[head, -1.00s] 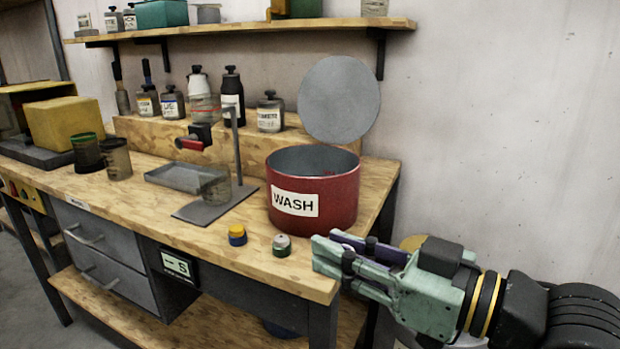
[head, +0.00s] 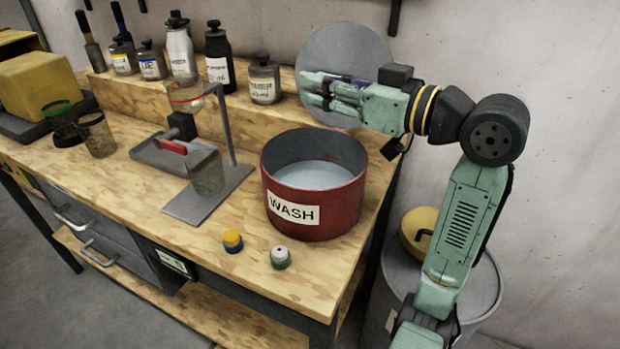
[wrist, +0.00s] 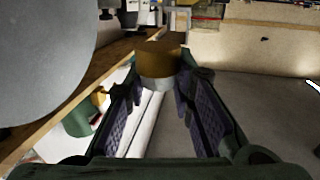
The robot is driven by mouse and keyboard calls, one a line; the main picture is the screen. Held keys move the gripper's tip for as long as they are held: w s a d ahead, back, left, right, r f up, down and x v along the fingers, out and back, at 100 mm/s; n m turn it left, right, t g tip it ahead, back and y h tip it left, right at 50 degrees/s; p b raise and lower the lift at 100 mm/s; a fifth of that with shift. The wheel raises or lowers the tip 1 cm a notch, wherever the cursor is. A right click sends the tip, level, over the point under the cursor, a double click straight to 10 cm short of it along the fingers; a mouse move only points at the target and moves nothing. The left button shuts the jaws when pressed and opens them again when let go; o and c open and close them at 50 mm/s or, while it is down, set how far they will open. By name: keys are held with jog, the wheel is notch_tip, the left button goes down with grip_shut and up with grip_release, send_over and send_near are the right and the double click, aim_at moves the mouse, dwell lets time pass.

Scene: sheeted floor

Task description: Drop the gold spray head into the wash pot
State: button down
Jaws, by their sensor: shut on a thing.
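The wash pot (head: 335,205) is a red, open pot with a white WASH label, upright near the bench's right end. Its inside looks pale grey. My gripper (head: 317,90) is raised above and beyond the pot's rim in the head view, in front of a round grey disc. In the wrist view the gripper (wrist: 160,80) is shut on a short gold-brown cylinder, the gold spray head (wrist: 158,60), held at the fingertips with a paler part under it. The head view does not show the spray head clearly; the fingers hide it.
The grey disc (head: 345,55) stands upright behind the pot. A stand (head: 230,150) is left of the pot, and several bottles line the back ledge (head: 140,95).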

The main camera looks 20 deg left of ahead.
notch_tip(320, 180, down, 5)
jog(key=b, duration=0.3)
jog(key=shift+f, duration=0.15)
jog(key=c, duration=1.3)
grip_release()
jog(key=v, duration=1.2)
